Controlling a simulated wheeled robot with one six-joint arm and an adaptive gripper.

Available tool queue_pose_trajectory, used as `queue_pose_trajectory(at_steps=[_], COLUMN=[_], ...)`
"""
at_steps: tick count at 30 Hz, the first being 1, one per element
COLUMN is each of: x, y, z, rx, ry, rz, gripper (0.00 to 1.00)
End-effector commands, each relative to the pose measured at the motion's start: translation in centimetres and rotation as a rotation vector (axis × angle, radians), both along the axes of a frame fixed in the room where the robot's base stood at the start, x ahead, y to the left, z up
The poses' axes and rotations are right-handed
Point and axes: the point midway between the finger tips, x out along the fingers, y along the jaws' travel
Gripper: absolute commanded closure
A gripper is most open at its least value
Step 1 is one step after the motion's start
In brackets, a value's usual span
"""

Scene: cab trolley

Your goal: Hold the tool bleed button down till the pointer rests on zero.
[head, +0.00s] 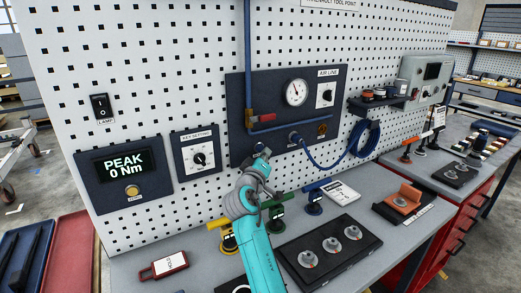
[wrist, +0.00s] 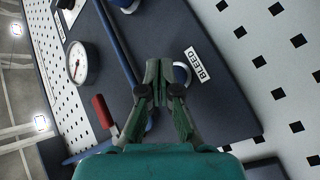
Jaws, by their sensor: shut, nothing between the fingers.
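In the head view my gripper (head: 262,153) is at the lower left of the dark air line panel (head: 240,100), hiding most of the button. The round white gauge (head: 296,92) is on this panel and also shows in the wrist view (wrist: 78,64). Its pointer is too small to read surely.
A red valve lever (head: 262,118) sits just above my gripper and shows at its left in the wrist view (wrist: 104,115). A blue hose (head: 345,160) loops off to the right. Several coloured tools and a dark tray (head: 300,280) are on the bench below.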

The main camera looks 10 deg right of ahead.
Motion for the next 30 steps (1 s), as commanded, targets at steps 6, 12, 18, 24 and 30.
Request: queue_pose_trajectory(at_steps=[6,12,18,24,30], x=[0.00,0.00,0.05,0.58,0.81], y=[-0.01,0.00,0.01,0.18,0.27], z=[-0.01,0.00,0.01,0.10,0.05], rx=[0.000,0.000,0.000,0.001,0.000], ry=[0.000,0.000,0.000,-0.001,0.000], rz=[0.000,0.000,0.000,-0.001,0.000], gripper=[1.00,1.00,1.00,1.00,1.00])
